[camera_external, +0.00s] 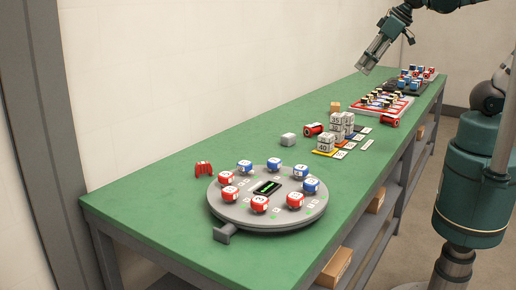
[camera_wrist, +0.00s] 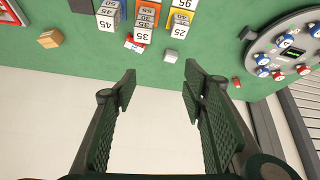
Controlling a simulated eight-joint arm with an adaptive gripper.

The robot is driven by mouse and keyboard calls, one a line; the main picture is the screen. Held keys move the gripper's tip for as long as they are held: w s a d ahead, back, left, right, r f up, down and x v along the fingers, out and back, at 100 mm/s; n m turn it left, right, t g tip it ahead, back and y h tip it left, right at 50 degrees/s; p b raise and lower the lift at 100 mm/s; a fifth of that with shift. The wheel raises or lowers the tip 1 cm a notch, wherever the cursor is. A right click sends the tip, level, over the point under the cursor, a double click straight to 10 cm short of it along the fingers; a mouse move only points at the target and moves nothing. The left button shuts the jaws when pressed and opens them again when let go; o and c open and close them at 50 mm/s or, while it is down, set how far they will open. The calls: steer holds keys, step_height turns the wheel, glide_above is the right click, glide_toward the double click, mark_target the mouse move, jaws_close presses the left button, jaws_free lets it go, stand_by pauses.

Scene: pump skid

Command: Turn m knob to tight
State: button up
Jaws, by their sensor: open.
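A round grey turntable (camera_external: 230,211) with a ring of red and blue knobs lies at the near end of the green table. Its red knobs (camera_external: 259,204) and blue knobs (camera_external: 245,166) carry white labels too small to read, so I cannot tell which is m. A dark display with a green mark (camera_external: 267,187) is at its centre. The turntable (camera_wrist: 256,50) also shows at the upper right in the wrist view. My gripper (camera_external: 365,69) is open and empty, high above the table's far half, well away from the turntable. Its spread fingers (camera_wrist: 158,88) frame bare wall in the wrist view.
Numbered grey blocks (camera_external: 337,125) stand stacked on coloured cards mid-table. Trays of small parts (camera_external: 384,102) occupy the far end.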

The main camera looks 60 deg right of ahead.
steer(key=w+a+r+n+g+p, duration=0.25)
steer(key=w+a+n, duration=0.25)
steer(key=w+a, duration=0.85)
steer(key=w+a+f+n+g, duration=0.1)
steer(key=w+a+n, duration=0.1)
steer(key=a, duration=0.7)
steer(key=w+a+f+n, duration=0.1)
steer(key=w+a+n, duration=0.15)
steer(key=a, duration=0.55)
steer(key=s+a+f+n+g+p, duration=0.1)
steer(key=a+f+n, duration=0.2)
steer(key=a+f, duration=0.3)
steer(key=s+a+f+n+g+p, duration=0.1)
steer(key=a+f, duration=0.5)
steer(key=a, duration=1.1)
steer(key=s+a+f+n+g+p, duration=0.1)
steer(key=a+f+n, duration=0.3)
steer(key=a, duration=0.7)
steer(key=shift+s+a+f+n+h+p, duration=0.15)
steer(key=shift+a+f+n+p, duration=0.1)
steer(key=shift+f, duration=0.3)
steer(key=shift+a+f+n+h+p, duration=0.1)
steer(key=shift+a+f+h+p, duration=0.1)
steer(key=shift+f, duration=0.35)
steer(key=shift+s+a+f, duration=0.1)
steer(key=shift+s+f, duration=0.05)
steer(key=shift+f, duration=0.05)
steer(key=shift+f, duration=0.1)
